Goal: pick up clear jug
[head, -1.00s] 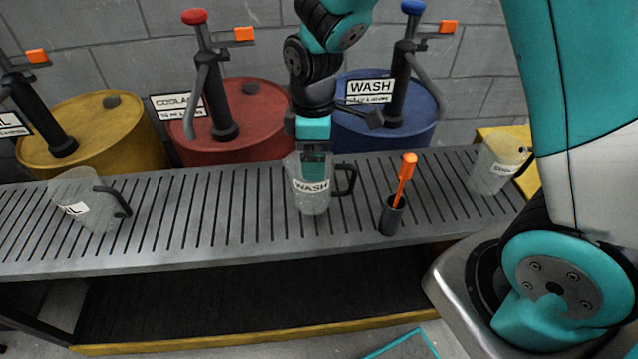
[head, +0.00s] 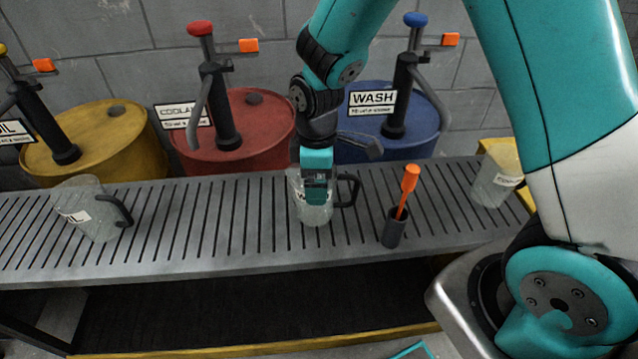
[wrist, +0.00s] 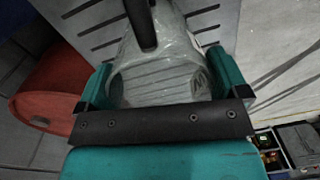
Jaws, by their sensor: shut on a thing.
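The clear jug (head: 313,213) with a dark handle and a WASH label, mostly covered, stands upright on the slatted bench in the head view. My gripper (head: 317,192) is around its upper part and shut on it. In the wrist view the jug (wrist: 160,75) fills the space between the two teal fingers of my gripper (wrist: 160,90), with its dark handle toward the top. Two other clear jugs stand on the bench: one labelled OIL (head: 85,208) at the left, and one (head: 494,180) at the right whose label is partly hard to read.
A black holder (head: 393,229) with an orange-handled tool (head: 408,190) stands close to the right of the jug. Yellow (head: 100,145), red (head: 250,130) and blue (head: 420,125) drums with pumps stand behind the slatted bench (head: 235,235).

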